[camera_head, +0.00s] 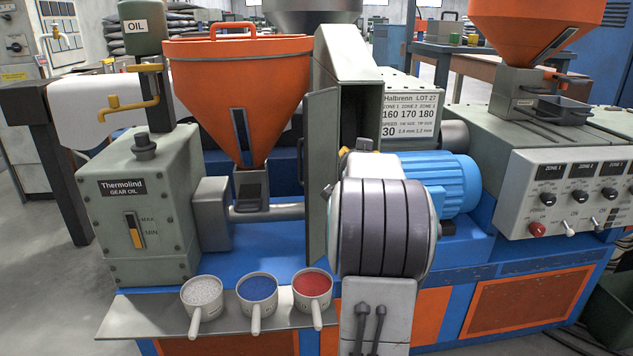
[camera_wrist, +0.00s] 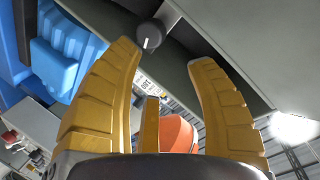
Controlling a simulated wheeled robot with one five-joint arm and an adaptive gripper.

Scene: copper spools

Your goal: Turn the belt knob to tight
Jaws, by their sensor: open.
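The dark round knob (camera_wrist: 150,35) shows at the top of the wrist view, beside a grey panel, with a small pale mark on its face. I take it to be the belt knob; any tight or loose lettering is not readable. My gripper (camera_wrist: 165,56) is open, its yellow fingers spread and empty. The knob lies just beyond the fingertips, nearer the left finger, and appears apart from them. In the head view, only a bit of yellow of my gripper (camera_head: 366,146) shows above my arm. The grey belt guard (camera_head: 319,180) stands left of my arm.
A blue motor (camera_head: 440,182) is right of my arm; it also shows in the wrist view (camera_wrist: 58,58). An orange hopper (camera_head: 238,95) and gear oil box (camera_head: 145,215) stand left. Three cups sit on a front shelf (camera_head: 135,312). A control panel (camera_head: 560,195) is right.

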